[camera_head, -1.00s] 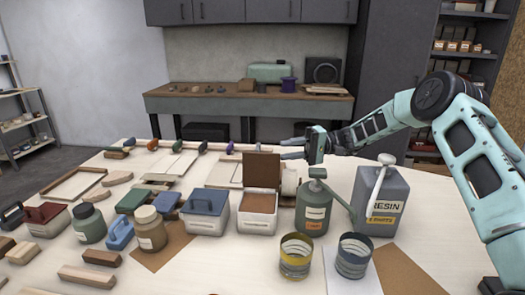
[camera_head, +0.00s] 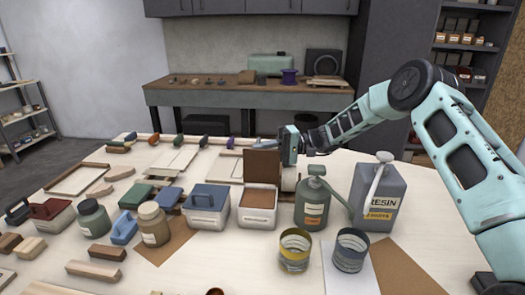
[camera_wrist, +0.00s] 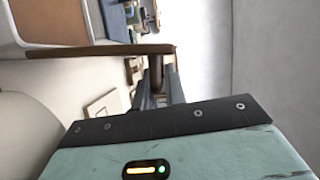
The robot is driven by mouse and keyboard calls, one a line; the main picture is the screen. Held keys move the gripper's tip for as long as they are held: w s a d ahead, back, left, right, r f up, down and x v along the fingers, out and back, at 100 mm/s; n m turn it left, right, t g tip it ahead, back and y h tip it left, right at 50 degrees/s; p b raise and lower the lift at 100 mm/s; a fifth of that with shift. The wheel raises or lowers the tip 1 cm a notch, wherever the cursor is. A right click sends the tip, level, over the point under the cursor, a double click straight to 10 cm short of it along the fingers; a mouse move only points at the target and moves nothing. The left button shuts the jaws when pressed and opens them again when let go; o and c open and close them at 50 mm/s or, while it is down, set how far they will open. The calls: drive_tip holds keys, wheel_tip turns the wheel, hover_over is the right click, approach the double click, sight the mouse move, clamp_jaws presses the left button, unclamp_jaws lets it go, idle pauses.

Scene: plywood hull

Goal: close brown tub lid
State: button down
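The brown tub is a white box (camera_head: 257,222) with a brown top surface. Its brown lid (camera_head: 262,166) stands upright at the back edge, hinged open. My gripper (camera_head: 268,146) is at the upper, far side of the lid, its fingers pointing left and partly hidden behind it. In the wrist view the lid shows edge-on as a brown strip (camera_wrist: 95,51), and a dark brown post sticks out from it towards the fingers. The two fingers (camera_wrist: 160,92) are apart, close to the post; whether they touch it is unclear.
A green resin pump bottle (camera_head: 313,205) and a grey resin can (camera_head: 378,195) stand right of the tub. A blue-lidded tub (camera_head: 207,213) stands close on its left. Two banded cups (camera_head: 295,252) are in front. Wooden frames lie behind.

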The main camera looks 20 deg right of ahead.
drive_tip(key=shift+s+a+f+n+b, duration=0.15)
drive_tip(key=shift+s+n+b, duration=0.3)
drive_tip(key=shift+b, duration=0.55)
drive_tip(key=shift+s+a+n+h+b, duration=0.15)
drive_tip(key=shift+s+n+h+b, duration=0.35)
drive_tip(key=shift+b, duration=0.4)
drive_tip(key=shift+s+a+r+n+t, duration=0.1)
drive_tip(key=shift+s+r+n+t, duration=0.1)
drive_tip(key=shift+r+n+t, duration=0.15)
drive_tip(key=c, duration=1.5)
unclamp_jaws()
drive_tip(key=shift+w, duration=0.1)
drive_tip(key=shift+r, duration=0.1)
